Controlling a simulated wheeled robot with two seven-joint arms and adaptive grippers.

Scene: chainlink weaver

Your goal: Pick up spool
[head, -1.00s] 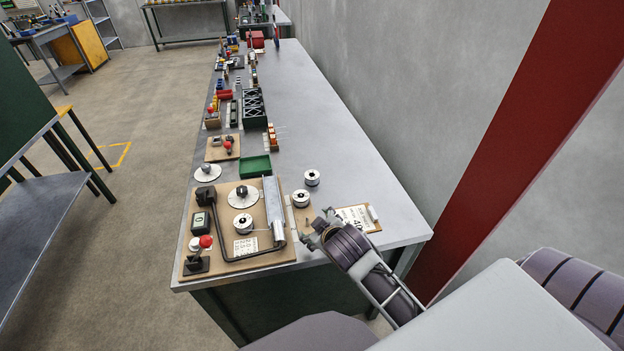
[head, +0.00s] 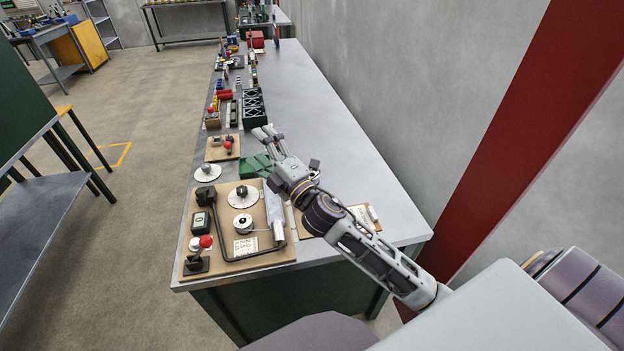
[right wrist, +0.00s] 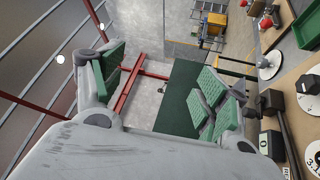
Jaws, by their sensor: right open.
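A white spool (head: 243,223) sits on the tan board (head: 222,262) in the head view. No loose spool shows on the table; my right arm covers the area right of the board. My right gripper (head: 270,145) is open, above the table near the green tray (head: 250,167). In the right wrist view its green-padded fingers (right wrist: 160,85) are spread apart with nothing between them. My left gripper is not in view.
The board holds a white disc (head: 243,198), a grey cylinder block (head: 275,205), a counter box (head: 201,223) and a red-knobbed lever (head: 205,241). Several small parts line the table's far left side. The table's right side by the wall (head: 400,90) is clear.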

